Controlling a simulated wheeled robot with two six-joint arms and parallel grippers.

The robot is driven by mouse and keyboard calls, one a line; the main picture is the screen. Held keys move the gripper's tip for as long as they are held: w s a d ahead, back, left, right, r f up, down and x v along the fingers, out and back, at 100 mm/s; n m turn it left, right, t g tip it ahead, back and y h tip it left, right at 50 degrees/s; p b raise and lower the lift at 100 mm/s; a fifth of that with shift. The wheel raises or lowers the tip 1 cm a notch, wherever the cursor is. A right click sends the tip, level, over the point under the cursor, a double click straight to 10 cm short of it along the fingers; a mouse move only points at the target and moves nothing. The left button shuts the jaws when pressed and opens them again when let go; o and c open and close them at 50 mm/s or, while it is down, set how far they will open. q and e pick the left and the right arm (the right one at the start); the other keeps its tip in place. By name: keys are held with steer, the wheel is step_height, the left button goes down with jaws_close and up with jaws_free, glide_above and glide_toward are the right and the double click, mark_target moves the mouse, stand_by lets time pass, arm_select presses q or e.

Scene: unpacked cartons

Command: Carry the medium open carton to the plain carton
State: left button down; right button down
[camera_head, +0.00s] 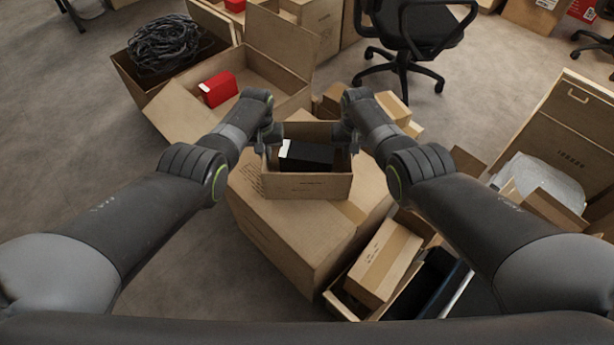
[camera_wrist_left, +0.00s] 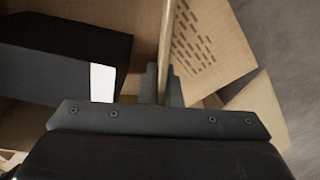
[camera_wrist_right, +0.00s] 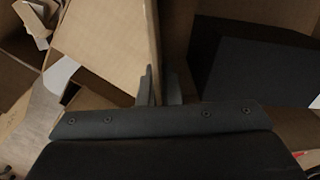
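The medium open carton (camera_head: 308,187) is a small brown box with its top open and a black box with a white end (camera_head: 306,155) inside. It is level, over the top of a large closed brown carton (camera_head: 290,225); I cannot tell whether it touches that top. My left gripper (camera_head: 268,143) has its fingers on both sides of the open carton's left wall (camera_wrist_left: 166,50), closed on it. My right gripper (camera_head: 345,143) is likewise closed on the right wall (camera_wrist_right: 153,40). I cannot tell for sure which carton is the plain one.
An open carton with a red box (camera_head: 218,89) stands at the back left, beside a carton of black cables (camera_head: 165,45). A smaller carton (camera_head: 376,262) lies at the front right. An office chair (camera_head: 410,40) stands behind. The floor at left is bare.

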arm_select(q)
steer(key=shift+f+b, duration=0.35)
steer(key=shift+f, duration=0.1)
arm_select(e)
steer(key=shift+f, duration=0.4)
arm_select(q)
steer(key=c, duration=2)
jaws_free()
steer(key=shift+c, duration=0.2)
arm_select(e)
steer(key=c, duration=2)
jaws_free()
steer(key=shift+f, duration=0.1)
steer(key=shift+c, duration=0.2)
arm_select(q)
steer(key=o, duration=0.4)
arm_select(e)
steer(key=o, duration=0.4)
arm_select(q)
step_height(320, 180, up, 12)
steer(key=shift+f, duration=0.1)
arm_select(e)
steer(key=shift+r, duration=6.1)
arm_select(q)
steer(key=shift+s, duration=0.1)
arm_select(e)
steer(key=shift+s+f, duration=0.1)
steer(key=shift+s, duration=0.05)
